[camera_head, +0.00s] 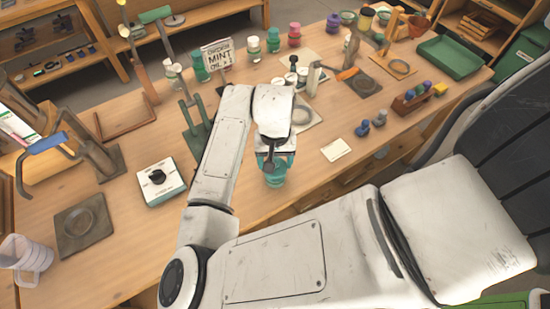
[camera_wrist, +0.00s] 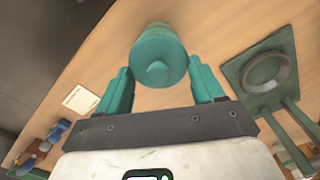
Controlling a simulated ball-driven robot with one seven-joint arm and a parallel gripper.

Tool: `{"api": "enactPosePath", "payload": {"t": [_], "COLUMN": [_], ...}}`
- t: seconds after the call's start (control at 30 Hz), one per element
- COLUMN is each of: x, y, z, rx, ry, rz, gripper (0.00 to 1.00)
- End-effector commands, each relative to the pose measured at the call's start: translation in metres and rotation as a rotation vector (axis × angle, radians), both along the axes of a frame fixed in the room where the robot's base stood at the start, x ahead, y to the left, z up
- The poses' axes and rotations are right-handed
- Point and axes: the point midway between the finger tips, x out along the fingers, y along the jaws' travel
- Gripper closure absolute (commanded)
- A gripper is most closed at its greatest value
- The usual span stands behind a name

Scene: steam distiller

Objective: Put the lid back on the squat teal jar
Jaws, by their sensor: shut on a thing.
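The squat teal jar (camera_head: 275,177) stands near the table's front edge, directly below my gripper (camera_head: 273,158). In the wrist view my gripper (camera_wrist: 160,78) has its two teal-padded fingers on either side of a round teal lid (camera_wrist: 158,50) with a small knob in its middle. The fingers are shut on the lid. The lid is in line with the jar and hides most of it in the wrist view. I cannot tell whether the lid rests on the jar's rim or is slightly above it.
A cream card (camera_head: 336,149) and small blue-topped pieces (camera_head: 363,128) lie to the right. A green stand with a ring (camera_wrist: 262,73) is beside the jar. A white box with a black knob (camera_head: 160,181) stands to the left. Bare wood surrounds the jar.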

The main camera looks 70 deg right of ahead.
Motion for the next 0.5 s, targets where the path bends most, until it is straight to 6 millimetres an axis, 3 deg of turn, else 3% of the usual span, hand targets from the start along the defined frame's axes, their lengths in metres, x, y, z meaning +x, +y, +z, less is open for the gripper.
{"api": "enactPosePath", "payload": {"t": [0.03,0.07,0.33,0.5], "x": [-0.0001,-0.0001,0.0,0.0], "y": [0.0,0.0,-0.0001,-0.0001], "z": [0.0,0.0,0.0001,0.0001], "rx": [0.0,0.0,0.0,0.0], "ry": [0.0,0.0,0.0,0.0], "rz": [0.0,0.0,0.0,0.0], "gripper": [0.61,0.31,0.05,0.03]}}
